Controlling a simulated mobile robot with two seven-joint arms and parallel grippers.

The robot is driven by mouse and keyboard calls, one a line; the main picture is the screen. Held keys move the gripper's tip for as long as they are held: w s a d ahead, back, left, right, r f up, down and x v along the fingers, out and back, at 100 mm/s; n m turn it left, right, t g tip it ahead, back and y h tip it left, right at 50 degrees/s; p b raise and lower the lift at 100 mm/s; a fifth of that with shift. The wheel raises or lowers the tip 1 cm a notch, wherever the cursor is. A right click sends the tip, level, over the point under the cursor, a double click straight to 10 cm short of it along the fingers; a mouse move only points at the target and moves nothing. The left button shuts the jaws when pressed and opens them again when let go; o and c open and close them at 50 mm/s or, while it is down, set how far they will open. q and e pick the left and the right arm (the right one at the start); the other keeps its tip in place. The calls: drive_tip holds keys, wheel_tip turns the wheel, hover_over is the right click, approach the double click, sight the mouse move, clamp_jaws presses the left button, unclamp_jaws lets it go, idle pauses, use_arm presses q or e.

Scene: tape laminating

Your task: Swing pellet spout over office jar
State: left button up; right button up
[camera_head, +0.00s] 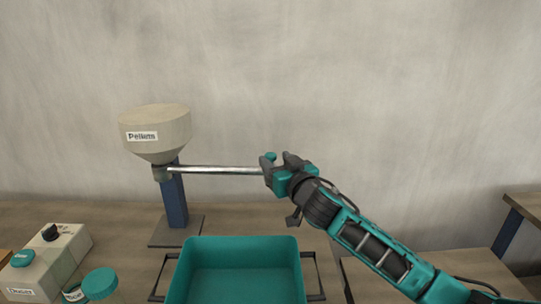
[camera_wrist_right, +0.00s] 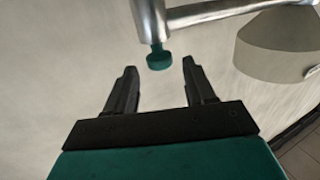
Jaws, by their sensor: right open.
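The pellet hopper (camera_head: 155,130), a beige cone labelled "Pellets", stands on a blue post (camera_head: 174,199). Its metal spout pipe (camera_head: 215,170) reaches right to my right gripper (camera_head: 278,159). The right wrist view shows the pipe (camera_wrist_right: 222,12) ending in an upright metal piece (camera_wrist_right: 151,20) with a teal knob (camera_wrist_right: 158,58) below it. My right gripper (camera_wrist_right: 159,68) is open, with the knob between its fingertips and a gap on both sides. A jar with a teal lid (camera_head: 100,283) is at the lower left; its label is partly cut off. My left gripper is out of view.
A teal tray (camera_head: 240,243) with dark side handles stands in front of the hopper, below the spout. A beige box (camera_head: 62,255) with a black knob is left of it. Another table edge (camera_head: 522,205) shows at the right.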

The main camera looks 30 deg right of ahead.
sight(273, 157)
drive_tip(key=shift+w+d, duration=0.15)
drive_tip(key=shift+w, duration=1.9)
drive_tip(key=shift+c, duration=0.5)
clamp_jaws()
